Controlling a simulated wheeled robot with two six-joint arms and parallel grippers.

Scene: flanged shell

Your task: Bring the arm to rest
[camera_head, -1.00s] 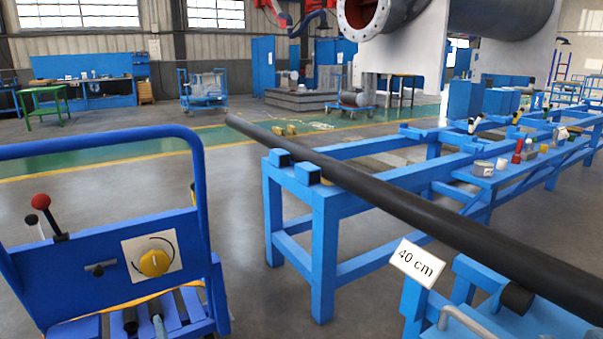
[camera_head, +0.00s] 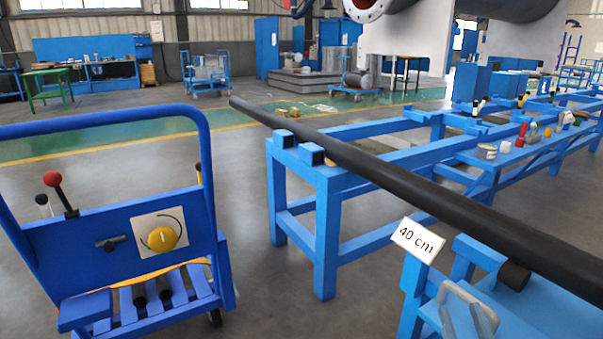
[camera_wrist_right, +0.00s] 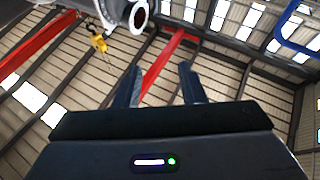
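My right gripper (camera_head: 465,320) shows at the bottom right of the head view, as two grey fingertips standing apart near a light grey handle on blue steelwork. In the right wrist view my right gripper (camera_wrist_right: 163,84) is open, with nothing between its fingers, and points up toward the roof. The rest of the right arm is out of the head view. My left gripper is not in view.
A long black pipe (camera_head: 400,185) lies across a blue stand (camera_head: 325,230) in front. A blue trolley (camera_head: 120,240) with a yellow knob stands at the left. A "40 cm" sign (camera_head: 417,240) is nearby. The flanged shell (camera_head: 365,10) is overhead. Open floor (camera_head: 250,270) lies between trolley and stand.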

